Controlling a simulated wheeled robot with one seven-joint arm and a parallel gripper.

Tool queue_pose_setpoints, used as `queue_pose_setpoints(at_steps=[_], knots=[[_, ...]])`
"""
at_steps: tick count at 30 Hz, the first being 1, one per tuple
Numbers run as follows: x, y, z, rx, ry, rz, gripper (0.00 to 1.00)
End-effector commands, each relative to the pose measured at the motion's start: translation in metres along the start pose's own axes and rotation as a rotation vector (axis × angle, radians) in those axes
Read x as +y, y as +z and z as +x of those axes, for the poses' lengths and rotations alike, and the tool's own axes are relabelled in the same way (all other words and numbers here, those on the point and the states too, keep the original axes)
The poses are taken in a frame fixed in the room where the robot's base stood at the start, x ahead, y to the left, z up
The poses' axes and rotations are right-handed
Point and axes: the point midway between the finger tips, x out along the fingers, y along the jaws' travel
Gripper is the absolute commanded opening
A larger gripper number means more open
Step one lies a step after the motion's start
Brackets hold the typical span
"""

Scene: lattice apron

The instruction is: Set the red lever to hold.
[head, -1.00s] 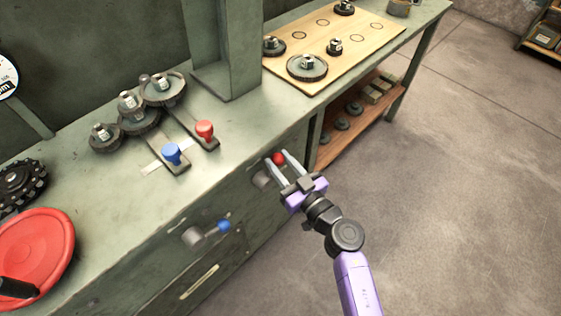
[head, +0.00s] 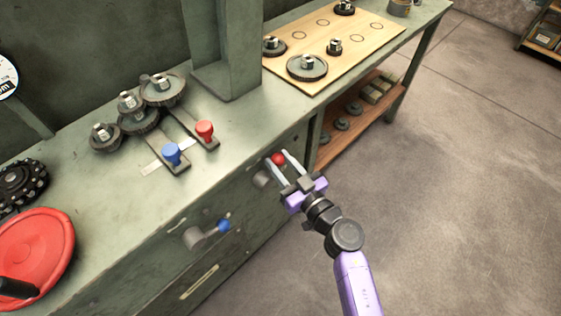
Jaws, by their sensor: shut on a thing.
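The red lever (head: 278,159) is on the front face of the green bench, a red ball knob by a grey round hub (head: 262,179). My gripper (head: 281,158) is at the knob, with a finger on either side of it, shut on it. The fingers partly cover the lever's arm. No marking for hold can be read in this view.
A blue-knobbed lever (head: 223,226) is lower left on the same front face. Blue (head: 171,153) and red (head: 205,130) handles stand on the bench top beside several gears. A red handwheel (head: 35,255) is at left. A wooden board (head: 345,30) with gears lies at the back. Open floor lies right.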

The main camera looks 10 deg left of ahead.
Motion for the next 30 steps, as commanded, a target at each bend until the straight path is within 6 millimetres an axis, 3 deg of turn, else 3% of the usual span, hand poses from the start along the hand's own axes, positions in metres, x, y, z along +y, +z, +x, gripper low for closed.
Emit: queue_pose_setpoints(at_steps=[14, 30], knots=[[0.01, 0.0, 0.001, -0.029, 0.005, 0.132, 0.0], [0.033, 0.034, 0.004, -0.121, 0.011, 0.608, 0.0]])
